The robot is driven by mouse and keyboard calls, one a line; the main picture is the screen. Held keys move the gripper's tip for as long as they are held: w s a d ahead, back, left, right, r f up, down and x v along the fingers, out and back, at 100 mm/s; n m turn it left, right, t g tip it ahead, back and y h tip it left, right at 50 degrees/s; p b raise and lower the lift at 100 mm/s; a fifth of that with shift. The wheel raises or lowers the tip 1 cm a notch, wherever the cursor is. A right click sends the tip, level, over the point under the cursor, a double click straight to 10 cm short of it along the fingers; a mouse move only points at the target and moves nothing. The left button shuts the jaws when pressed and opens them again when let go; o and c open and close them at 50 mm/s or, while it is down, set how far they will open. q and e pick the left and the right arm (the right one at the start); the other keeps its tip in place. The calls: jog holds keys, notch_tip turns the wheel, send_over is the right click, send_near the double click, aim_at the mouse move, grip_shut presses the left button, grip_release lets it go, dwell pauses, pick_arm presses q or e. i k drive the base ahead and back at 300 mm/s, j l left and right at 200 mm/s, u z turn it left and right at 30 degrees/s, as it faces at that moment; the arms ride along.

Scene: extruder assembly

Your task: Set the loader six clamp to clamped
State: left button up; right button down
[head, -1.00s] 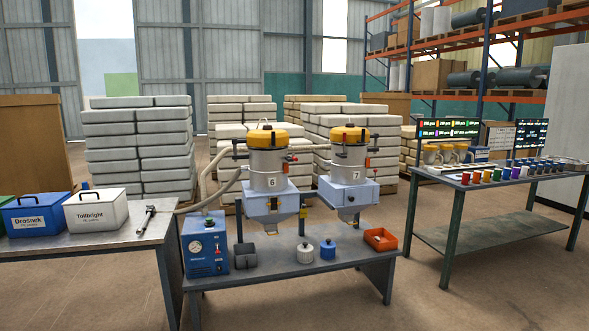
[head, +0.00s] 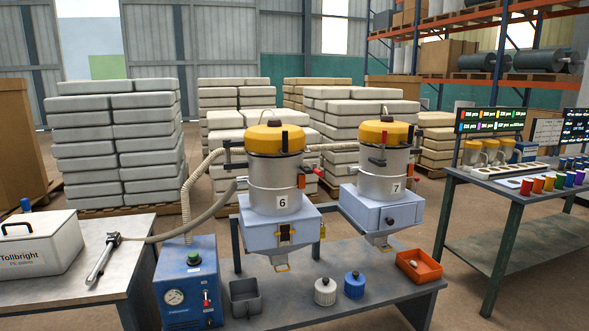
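Loader six (head: 274,181) is a grey metal cylinder with a yellow lid (head: 270,137) and a "6" label, on a pale blue hopper (head: 275,227). A black upright piece (head: 285,140) stands at the front of the lid. I cannot tell for certain which part is the clamp, or whether it is clamped. Neither of my grippers is in view.
Loader seven (head: 375,172) stands close to the right. The bench below holds a blue gauge box (head: 190,284), a grey bin (head: 245,297), two lidded pots (head: 325,291) and an orange tray (head: 418,266). A hose (head: 186,205) curves left of loader six. A side table stands left.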

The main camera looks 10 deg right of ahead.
aim_at(315, 170)
jog(key=i+u, duration=0.15)
jog(key=i, duration=1.25)
